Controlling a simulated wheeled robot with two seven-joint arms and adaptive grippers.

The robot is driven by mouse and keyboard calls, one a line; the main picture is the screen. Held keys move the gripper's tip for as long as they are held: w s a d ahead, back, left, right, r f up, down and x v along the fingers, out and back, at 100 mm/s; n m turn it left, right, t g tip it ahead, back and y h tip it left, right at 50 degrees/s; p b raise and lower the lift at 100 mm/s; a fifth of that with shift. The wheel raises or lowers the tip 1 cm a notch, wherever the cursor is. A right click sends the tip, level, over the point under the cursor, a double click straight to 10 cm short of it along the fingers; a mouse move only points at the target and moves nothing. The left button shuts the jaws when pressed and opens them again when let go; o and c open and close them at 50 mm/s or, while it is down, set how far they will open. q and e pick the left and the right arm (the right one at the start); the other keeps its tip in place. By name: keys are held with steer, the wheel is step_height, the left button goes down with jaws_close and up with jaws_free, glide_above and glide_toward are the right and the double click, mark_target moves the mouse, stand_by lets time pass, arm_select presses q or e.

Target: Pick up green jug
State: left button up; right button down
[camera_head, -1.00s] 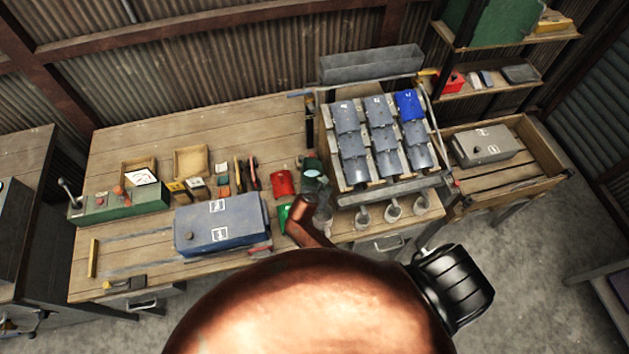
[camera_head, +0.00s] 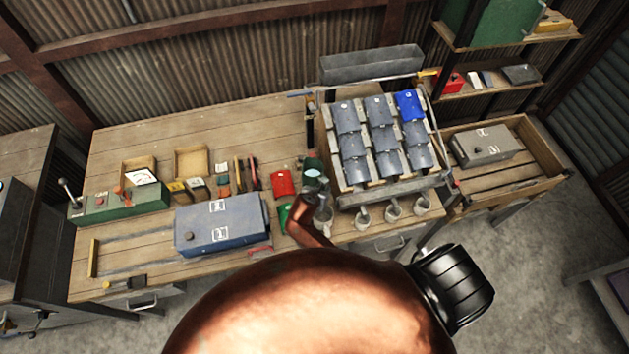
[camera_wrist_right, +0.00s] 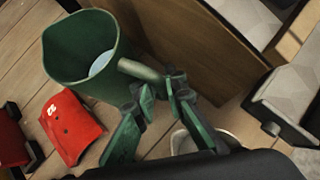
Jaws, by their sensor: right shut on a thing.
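The green jug (camera_wrist_right: 82,88) stands upright at the upper left of the right wrist view, with something pale blue inside it. Its handle (camera_wrist_right: 138,70) sticks out toward my right gripper (camera_wrist_right: 164,84), whose fingers are shut on it. In the head view the jug (camera_head: 312,160) is small and partly hidden by my right gripper (camera_head: 316,182), beside the left edge of the blue bin rack. I cannot tell whether the jug's base touches the bench. My left gripper is not in view.
A red bin (camera_wrist_right: 72,125) lies close to the jug; a green one (camera_head: 284,214) lies nearer the front edge. The rack of blue bins (camera_head: 380,135) stands right of the jug. A blue case (camera_head: 220,224) lies to the left. The bench's back left (camera_head: 190,125) is clear.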

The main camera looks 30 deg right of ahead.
steer(key=shift+r, duration=0.15)
steer(key=shift+w+r, duration=0.1)
steer(key=shift+r, duration=0.35)
step_height(320, 180, up, 2)
steer(key=shift+r, duration=0.25)
steer(key=s+a+r, duration=0.7)
steer(key=s+r, duration=0.3)
steer(key=s, duration=0.2)
steer(key=w+a+r+n+t+y+b, duration=0.2)
steer(key=w+a+r+n+b, duration=0.2)
steer(key=r+b, duration=0.5)
steer(key=shift+w+a+b, duration=0.2)
steer(key=shift+w+b, duration=0.3)
steer(key=shift+w, duration=0.7)
steer(key=shift+r, duration=0.15)
